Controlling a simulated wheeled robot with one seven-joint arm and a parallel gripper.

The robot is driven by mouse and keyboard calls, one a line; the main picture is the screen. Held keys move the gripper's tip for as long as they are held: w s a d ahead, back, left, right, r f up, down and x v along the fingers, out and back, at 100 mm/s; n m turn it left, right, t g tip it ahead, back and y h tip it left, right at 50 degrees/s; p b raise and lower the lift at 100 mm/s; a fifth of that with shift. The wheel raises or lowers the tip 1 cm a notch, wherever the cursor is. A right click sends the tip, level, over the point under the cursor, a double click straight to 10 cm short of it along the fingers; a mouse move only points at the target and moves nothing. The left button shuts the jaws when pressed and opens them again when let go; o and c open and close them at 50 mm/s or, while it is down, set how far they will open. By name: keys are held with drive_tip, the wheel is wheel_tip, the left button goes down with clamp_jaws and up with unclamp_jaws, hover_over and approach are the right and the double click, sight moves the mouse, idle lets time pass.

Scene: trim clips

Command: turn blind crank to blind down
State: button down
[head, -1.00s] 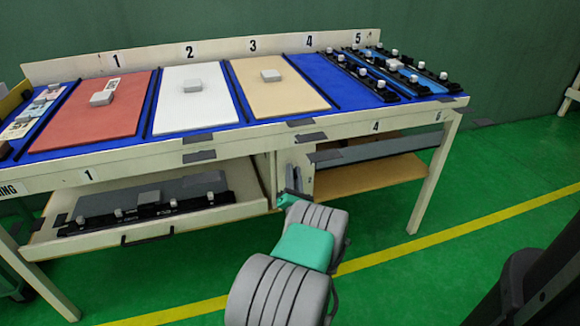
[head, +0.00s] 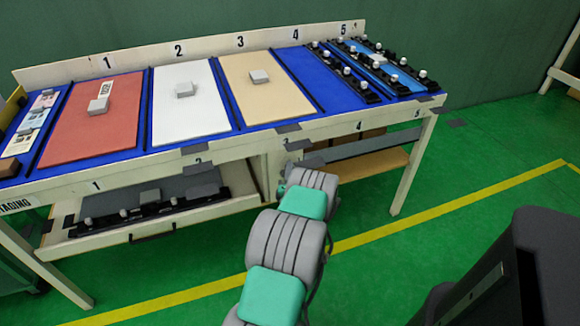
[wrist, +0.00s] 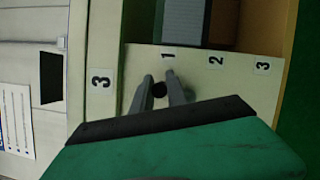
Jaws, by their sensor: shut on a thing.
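In the wrist view, a small dark round knob (wrist: 159,90), which looks like the crank's handle, sits between the two grey fingers of my gripper (wrist: 161,91). The fingers are shut on it. Behind it is a pale panel (wrist: 205,84) marked 1, 2 and 3. The rest of the crank is hidden. A grey ridged panel (wrist: 179,20), possibly the blind, shows above the number 1. In the head view, my arm reaches to the table's front below its edge, and hides the crank and most of my gripper.
The table carries red (head: 95,118), white (head: 189,112) and tan (head: 264,98) boards. An open drawer (head: 150,222) with black fixtures juts out on the left. A table leg (head: 412,163) stands on the right.

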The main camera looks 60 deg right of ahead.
drive_tip(key=shift+w+a+f, duration=0.1)
drive_tip(key=shift+a+f, duration=0.05)
drive_tip(key=shift+f, duration=0.15)
drive_tip(key=c, duration=1.5)
unclamp_jaws()
drive_tip(key=shift+o, duration=0.9)
drive_tip(key=shift+r, duration=0.15)
drive_tip(key=r+b+v, duration=0.1)
drive_tip(key=b+v, duration=0.1)
drive_tip(key=v, duration=0.5)
drive_tip(key=shift+s+a+f, duration=0.25)
drive_tip(key=shift+f, duration=0.25)
